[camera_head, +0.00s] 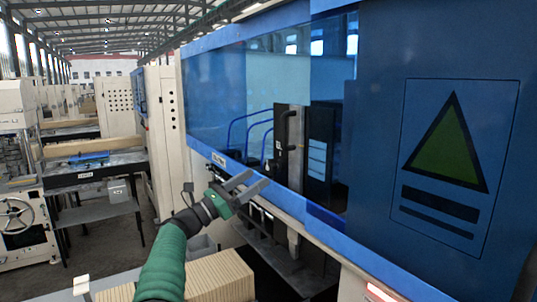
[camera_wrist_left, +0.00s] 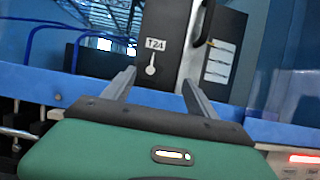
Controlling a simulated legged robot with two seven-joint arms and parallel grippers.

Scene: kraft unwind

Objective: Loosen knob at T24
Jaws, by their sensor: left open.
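My left gripper (camera_head: 257,180) is open and empty, in front of the blue machine's window. I cannot tell whether this handle is the knob; no other knob shows clearly. The fingers appear apart from the panel. My right gripper is not in view.
The blue machine door (camera_head: 400,150) with a green triangle fills the right. A blue rail (camera_head: 270,186) runs below the window. A stack of tan boards (camera_head: 222,277) lies below my left arm. A workbench (camera_head: 95,172) stands at left beyond an open floor.

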